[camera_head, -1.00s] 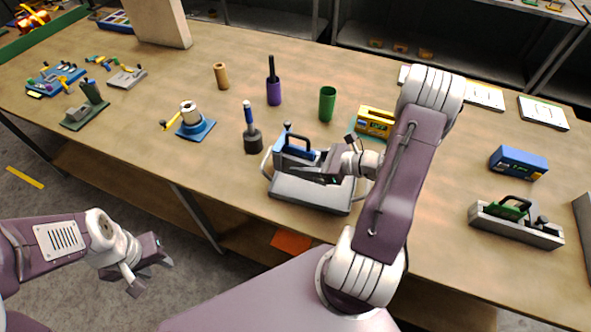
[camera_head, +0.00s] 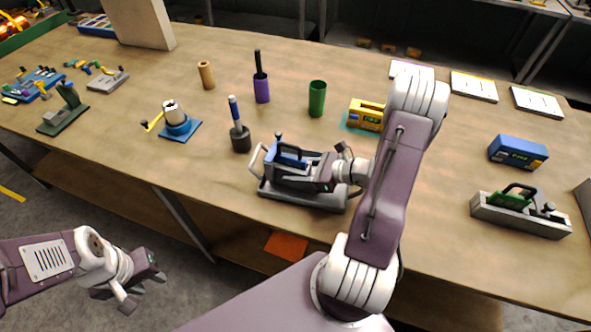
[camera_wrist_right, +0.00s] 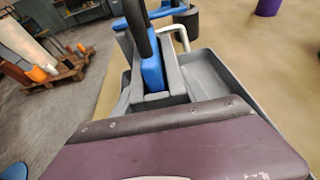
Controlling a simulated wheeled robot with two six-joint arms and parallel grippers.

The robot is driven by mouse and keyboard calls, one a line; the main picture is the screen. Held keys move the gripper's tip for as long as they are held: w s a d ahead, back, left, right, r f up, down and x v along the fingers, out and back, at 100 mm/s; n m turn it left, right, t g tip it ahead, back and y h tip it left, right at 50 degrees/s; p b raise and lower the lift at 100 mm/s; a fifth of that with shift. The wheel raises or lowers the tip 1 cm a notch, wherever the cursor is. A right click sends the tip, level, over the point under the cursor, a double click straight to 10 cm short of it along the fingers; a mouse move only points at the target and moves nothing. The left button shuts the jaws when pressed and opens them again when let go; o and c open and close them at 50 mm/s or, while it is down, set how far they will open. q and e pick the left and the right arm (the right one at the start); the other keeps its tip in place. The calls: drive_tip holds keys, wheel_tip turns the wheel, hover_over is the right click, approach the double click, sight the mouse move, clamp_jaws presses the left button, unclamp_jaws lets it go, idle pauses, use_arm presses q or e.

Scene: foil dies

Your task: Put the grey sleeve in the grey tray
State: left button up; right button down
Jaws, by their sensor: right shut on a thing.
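The grey sleeve (camera_head: 284,170), a long grey body with a blue part and dark handle on top, sits within the outline of the grey tray (camera_head: 300,199). My right gripper (camera_head: 322,177) is shut on the sleeve. In the right wrist view the sleeve (camera_wrist_right: 176,78) shows grey walls around the blue part, with the tray's floor and rim (camera_wrist_right: 232,80) beside it. The gripper body hides the sleeve's near end. I cannot tell whether the sleeve touches the tray floor. My left gripper (camera_head: 143,285) is open and empty, off the table's front edge.
A blue-handled dark stamp (camera_head: 240,138) stands just behind-left of the tray. A green cup (camera_head: 317,98) and a yellow box (camera_head: 365,114) stand behind. A grey holder with a green tool (camera_head: 520,214) lies right.

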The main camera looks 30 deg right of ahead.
drive_tip(key=shift+f+b, duration=0.45)
drive_tip(key=shift+f, duration=0.15)
idle(0.4)
drive_tip(key=c, duration=0.5)
unclamp_jaws()
drive_tip(key=shift+r, duration=0.1)
drive_tip(key=v, duration=0.9)
drive_tip(key=shift+s, duration=0.1)
